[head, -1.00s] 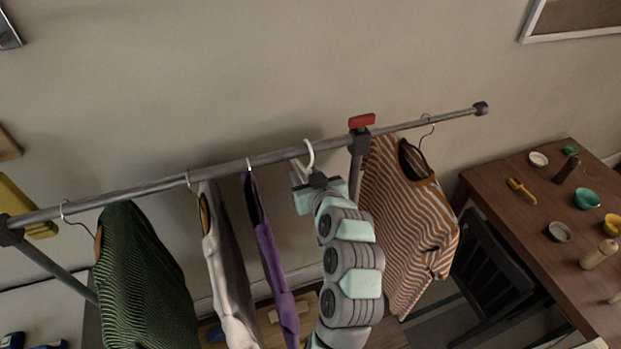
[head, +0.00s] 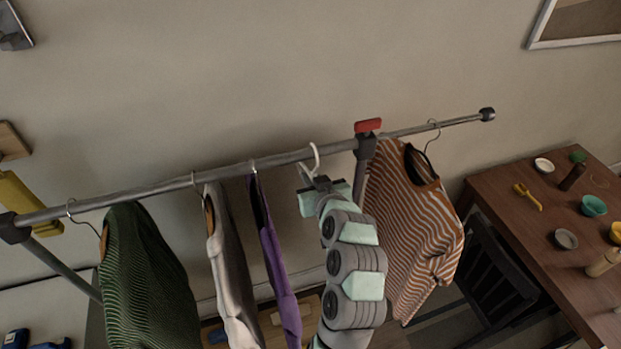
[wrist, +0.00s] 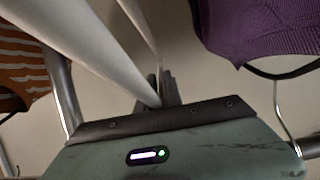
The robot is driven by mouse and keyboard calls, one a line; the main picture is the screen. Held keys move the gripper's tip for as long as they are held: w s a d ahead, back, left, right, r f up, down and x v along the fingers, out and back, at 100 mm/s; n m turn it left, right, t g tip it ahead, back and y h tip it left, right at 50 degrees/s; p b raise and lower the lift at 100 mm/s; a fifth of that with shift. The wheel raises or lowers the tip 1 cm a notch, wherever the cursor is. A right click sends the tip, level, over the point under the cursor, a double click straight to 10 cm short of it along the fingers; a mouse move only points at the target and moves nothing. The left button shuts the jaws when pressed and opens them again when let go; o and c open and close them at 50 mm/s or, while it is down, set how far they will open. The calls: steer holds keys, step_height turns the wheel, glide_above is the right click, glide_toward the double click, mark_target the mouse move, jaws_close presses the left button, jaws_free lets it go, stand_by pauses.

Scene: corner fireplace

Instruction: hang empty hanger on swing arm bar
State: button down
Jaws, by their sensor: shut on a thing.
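A white hanger (head: 316,158) has its hook up at the grey bar (head: 137,190), between the purple garment and the upright post. I cannot tell whether the hook rests on the bar or is just beside it. My gripper (head: 322,183) is just below the bar, shut on the hanger; my own arm hides most of the hanger's body. In the wrist view the white hanger (wrist: 95,50) runs down into the dark fingers of my gripper (wrist: 162,92). The bar's thinner right section (head: 440,124) extends past the post to a dark end cap.
A purple garment (head: 272,250), a pale one (head: 228,270) and a dark green one (head: 145,275) hang to the left. An orange striped shirt (head: 415,225) hangs close on the right. A red handle (head: 368,125) tops the post. A wooden table (head: 510,200) stands at right.

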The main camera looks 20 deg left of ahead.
stand_by(0.3)
steer(key=shift+s+d+r, duration=0.15)
steer(key=shift+r, duration=0.4)
steer(key=shift+s+d+r, duration=0.1)
steer(key=shift+s+r, duration=0.05)
steer(key=shift+r, duration=0.35)
steer(key=shift+s+d, duration=0.1)
steer(key=shift+s+d+r, duration=0.45)
steer(key=shift+s+r, duration=0.05)
steer(key=shift+s+d+r+b, duration=0.1)
steer(key=shift+s+d+b, duration=0.3)
steer(key=shift+s+d, duration=0.15)
